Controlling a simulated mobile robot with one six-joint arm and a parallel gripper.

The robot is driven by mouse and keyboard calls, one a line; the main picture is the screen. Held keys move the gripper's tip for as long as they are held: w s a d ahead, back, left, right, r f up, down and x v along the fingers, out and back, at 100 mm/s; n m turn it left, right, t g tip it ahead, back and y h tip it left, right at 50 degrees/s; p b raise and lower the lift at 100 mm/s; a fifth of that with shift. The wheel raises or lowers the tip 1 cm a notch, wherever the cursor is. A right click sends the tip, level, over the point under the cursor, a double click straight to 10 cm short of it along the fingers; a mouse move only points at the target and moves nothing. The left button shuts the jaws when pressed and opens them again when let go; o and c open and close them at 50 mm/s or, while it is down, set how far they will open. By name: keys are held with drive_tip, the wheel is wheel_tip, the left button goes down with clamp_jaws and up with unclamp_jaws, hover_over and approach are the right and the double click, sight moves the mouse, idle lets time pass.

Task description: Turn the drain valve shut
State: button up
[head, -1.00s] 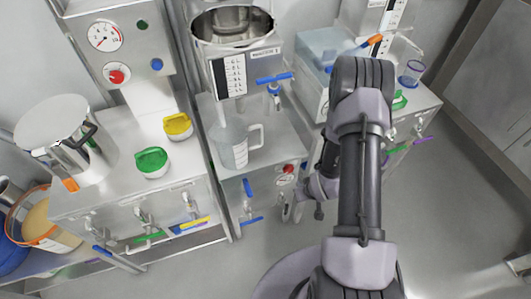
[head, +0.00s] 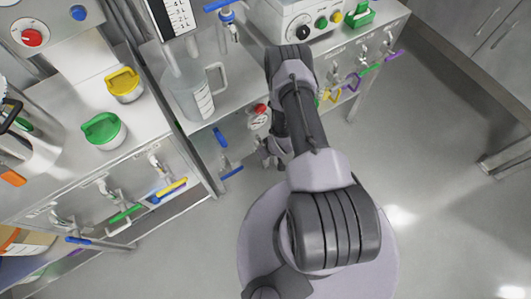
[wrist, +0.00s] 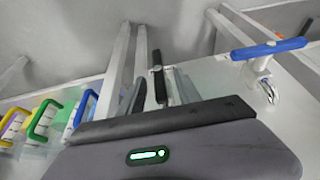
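In the head view, a blue-handled tap (head: 228,15) hangs at the top above a clear jug (head: 190,90). I cannot tell which of these is the drain valve. My gripper (head: 271,157) is low in front of this cabinet, right of the lower handles, partly hidden by my arm. In the wrist view, a blue lever on a metal valve (wrist: 268,48) is at upper right, apart from my gripper body. Its finger opening is unclear.
Left bench carries a green-lidded pot (head: 103,130), a yellow-lidded pot (head: 124,84) and several front valves, including one with a yellow handle (head: 171,188). The right bench (head: 360,42) also has coloured handles. In the wrist view, a black handle (wrist: 158,85) stands close ahead. Floor at right is clear.

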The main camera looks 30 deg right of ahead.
drive_tip(key=shift+w+f, duration=0.1)
drive_tip(key=shift+f, duration=0.1)
drive_tip(key=shift+c, duration=0.2)
clamp_jaws()
drive_tip(key=y, duration=0.3)
drive_tip(key=d+m+y, duration=0.1)
drive_tip(key=y, duration=0.2)
drive_tip(key=d+f+m+y, duration=0.1)
drive_tip(key=y, duration=0.2)
drive_tip(key=shift+d+y, duration=0.1)
drive_tip(key=shift+y, duration=0.2)
drive_tip(key=shift+w, duration=0.1)
idle(0.4)
